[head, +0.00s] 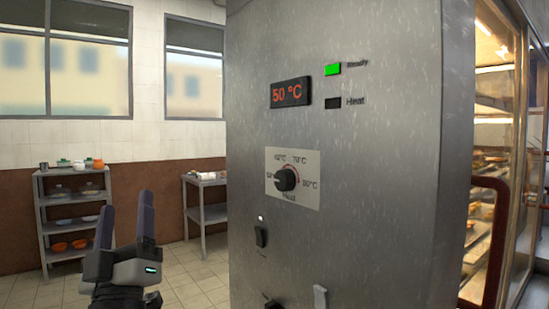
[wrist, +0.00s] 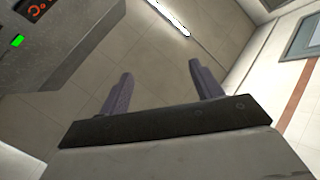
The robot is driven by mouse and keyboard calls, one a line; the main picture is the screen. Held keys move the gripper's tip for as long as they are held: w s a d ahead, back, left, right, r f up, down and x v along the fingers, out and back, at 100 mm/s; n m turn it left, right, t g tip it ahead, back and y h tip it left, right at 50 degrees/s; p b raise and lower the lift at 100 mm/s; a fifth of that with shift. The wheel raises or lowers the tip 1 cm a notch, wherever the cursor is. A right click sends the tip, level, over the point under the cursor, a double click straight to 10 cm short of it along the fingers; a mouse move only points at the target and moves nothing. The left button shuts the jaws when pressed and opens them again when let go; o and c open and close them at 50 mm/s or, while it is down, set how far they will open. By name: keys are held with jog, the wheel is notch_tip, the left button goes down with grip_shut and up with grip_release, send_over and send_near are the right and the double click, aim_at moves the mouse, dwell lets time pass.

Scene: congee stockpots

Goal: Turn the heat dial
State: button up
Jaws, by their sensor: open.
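The heat dial (head: 287,179) is a round black knob on a pale label plate (head: 309,190) on the steel cabinet front (head: 380,150). The label carries temperature marks, and the knob's pointer seems to face left, near the lowest mark. My gripper (head: 126,220) is at the lower left in the head view, left of the cabinet and apart from the dial. Its two dark fingers point up, spread and empty. They also show in the wrist view (wrist: 160,90), with nothing between them. The dial is not visible in the wrist view.
A display (head: 291,92) reads 50 °C, beside a lit green Ready lamp (head: 333,69) and a dark Heat lamp (head: 333,103). Switches (head: 260,236) sit below the dial. Shelves (head: 75,215) stand behind; floor left of the cabinet is clear.

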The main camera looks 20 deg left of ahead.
jog(key=w+d+r+m+t+h+p, duration=0.15)
jog(key=w+r+m+h+p, duration=0.35)
jog(key=w+h, duration=0.65)
jog(key=m+g+h+p, duration=0.3)
jog(key=m+g+h, duration=0.35)
jog(key=h, duration=0.75)
send_near(280, 180)
jog(key=shift+n, duration=0.35)
jog(key=p+x, duration=0.3)
jog(key=x, duration=0.5)
jog(key=shift+w, duration=0.15)
jog(key=shift+c, duration=0.2)
jog(key=c, duration=0.9)
